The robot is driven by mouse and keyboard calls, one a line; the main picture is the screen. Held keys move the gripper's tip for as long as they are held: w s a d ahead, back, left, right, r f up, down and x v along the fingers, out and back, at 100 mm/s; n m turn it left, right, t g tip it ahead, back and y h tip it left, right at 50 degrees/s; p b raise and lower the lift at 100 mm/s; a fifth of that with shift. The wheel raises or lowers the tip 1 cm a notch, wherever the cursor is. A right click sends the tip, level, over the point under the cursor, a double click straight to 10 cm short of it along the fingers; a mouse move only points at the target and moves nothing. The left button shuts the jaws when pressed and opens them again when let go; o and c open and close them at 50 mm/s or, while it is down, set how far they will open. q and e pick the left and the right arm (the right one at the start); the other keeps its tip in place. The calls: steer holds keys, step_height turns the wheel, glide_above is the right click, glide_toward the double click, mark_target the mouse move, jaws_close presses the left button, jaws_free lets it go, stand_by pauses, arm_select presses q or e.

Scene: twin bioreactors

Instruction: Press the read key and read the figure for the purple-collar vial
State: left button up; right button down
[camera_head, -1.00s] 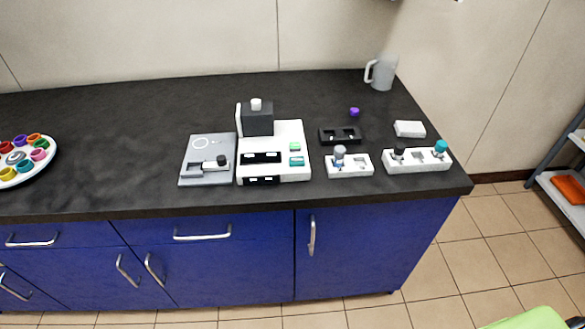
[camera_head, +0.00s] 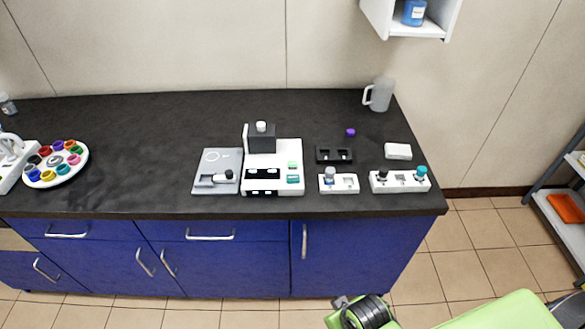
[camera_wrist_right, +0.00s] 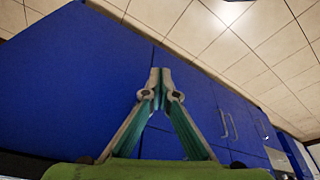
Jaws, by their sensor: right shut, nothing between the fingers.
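The white reader (camera_head: 272,153) stands on the dark worktop, with a green key (camera_head: 292,166) and a small teal display (camera_head: 292,179) on its right side. Any figure on the display is too small to read. A small purple item (camera_head: 350,132) lies behind the black two-slot holder (camera_head: 334,155). I cannot make out a purple collar on any vial. A grey-blue-topped vial (camera_head: 330,173) stands in the small white rack (camera_head: 349,185). My right gripper (camera_wrist_right: 160,80) is shut and empty, with blue cabinet fronts behind it. My left gripper is out of view.
A longer white rack (camera_head: 400,187) with capped pieces stands near the right end. A grey plate (camera_head: 217,160) is left of the reader. A jug (camera_head: 379,95) stands at the back. A round tray (camera_head: 34,180) of coloured cups is far left.

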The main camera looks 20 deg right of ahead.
steer(key=w+a+r+n+t+y+p, duration=0.1)
steer(key=w+a+r+n+p, duration=0.1)
steer(key=w+r, duration=0.5)
steer(key=w+a+r+n+t+y+p, duration=0.1)
steer(key=w+a+r+n+p, duration=0.3)
steer(key=r, duration=0.6)
steer(key=w+d+r+n+t, duration=0.1)
steer(key=w+r, duration=0.3)
steer(key=w, duration=0.4)
steer(key=w+d+r+n+t+y+b, duration=0.1)
steer(key=w+d+r+n, duration=0.1)
steer(key=w, duration=0.7)
steer(key=w+d+r+n+t, duration=0.1)
steer(key=w+d+r+n, duration=0.1)
steer(key=w+r, duration=0.4)
steer(key=w+d, duration=0.1)
steer(key=w, duration=0.2)
steer(key=shift+w+d+n+y+b, duration=0.25)
steer(key=shift+d+n+y+b, duration=0.05)
steer(key=shift+b, duration=0.1)
steer(key=b, duration=0.7)
glide_above(294, 179)
step_height(294, 179, down, 7)
steer(key=shift+f, duration=0.1)
steer(key=shift+f+b, duration=0.3)
steer(key=shift+f, duration=0.55)
steer(key=shift+f, duration=0.15)
